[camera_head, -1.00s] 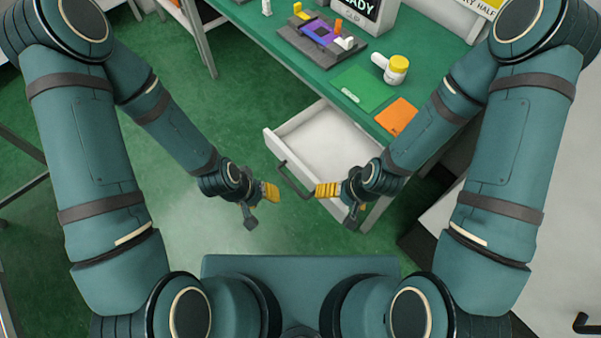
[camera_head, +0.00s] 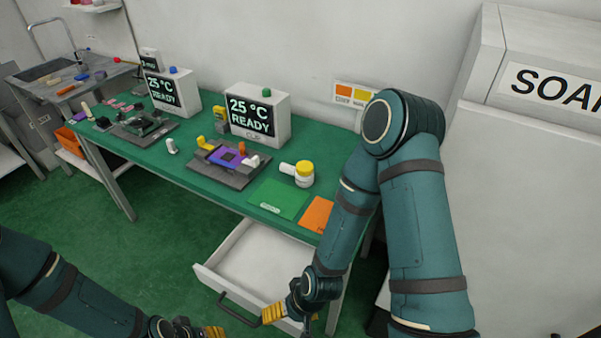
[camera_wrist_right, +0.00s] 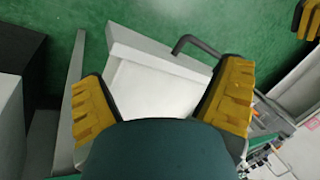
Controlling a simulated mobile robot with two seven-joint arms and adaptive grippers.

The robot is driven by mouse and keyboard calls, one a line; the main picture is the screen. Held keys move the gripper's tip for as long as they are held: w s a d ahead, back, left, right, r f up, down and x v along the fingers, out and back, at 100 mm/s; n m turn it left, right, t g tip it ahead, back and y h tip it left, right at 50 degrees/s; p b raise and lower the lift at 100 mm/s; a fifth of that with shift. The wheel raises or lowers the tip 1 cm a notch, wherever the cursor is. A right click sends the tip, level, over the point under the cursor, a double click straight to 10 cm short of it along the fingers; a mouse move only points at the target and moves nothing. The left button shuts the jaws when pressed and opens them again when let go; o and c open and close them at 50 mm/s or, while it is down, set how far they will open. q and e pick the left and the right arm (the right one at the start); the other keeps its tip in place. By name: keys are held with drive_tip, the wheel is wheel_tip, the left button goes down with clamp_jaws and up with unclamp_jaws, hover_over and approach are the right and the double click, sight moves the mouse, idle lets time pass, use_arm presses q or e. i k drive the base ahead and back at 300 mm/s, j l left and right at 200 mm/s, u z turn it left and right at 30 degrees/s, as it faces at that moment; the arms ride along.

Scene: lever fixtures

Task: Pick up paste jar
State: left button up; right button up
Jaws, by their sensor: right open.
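My right gripper (camera_head: 274,314) is low in front of the bench, by the open drawer's handle, well below and apart from the jar. In the right wrist view its yellow fingers (camera_wrist_right: 160,98) are spread, with nothing between them but the drawer beyond. My left gripper (camera_head: 190,329) is at the bottom edge of the head view, partly cut off.
An open, empty-looking white drawer (camera_head: 256,262) juts out below the bench (camera_head: 210,185). A green mat (camera_head: 278,198) and an orange mat (camera_head: 316,214) lie before the jar. Left are a lever fixture (camera_head: 228,165) and a "25 °C READY" box (camera_head: 258,114). A white cabinet stands right.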

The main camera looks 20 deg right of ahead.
sight(302, 182)
drive_tip(key=z, duration=1.3)
drive_tip(key=j+z, duration=0.25)
drive_tip(key=z, duration=0.15)
drive_tip(key=j+z, duration=0.5)
drive_tip(key=z, duration=0.25)
drive_tip(key=k+j+z, duration=0.15)
drive_tip(key=j, duration=0.15)
drive_tip(key=j+z, duration=0.2)
drive_tip(key=k+j+z, duration=0.15)
drive_tip(key=j, duration=0.2)
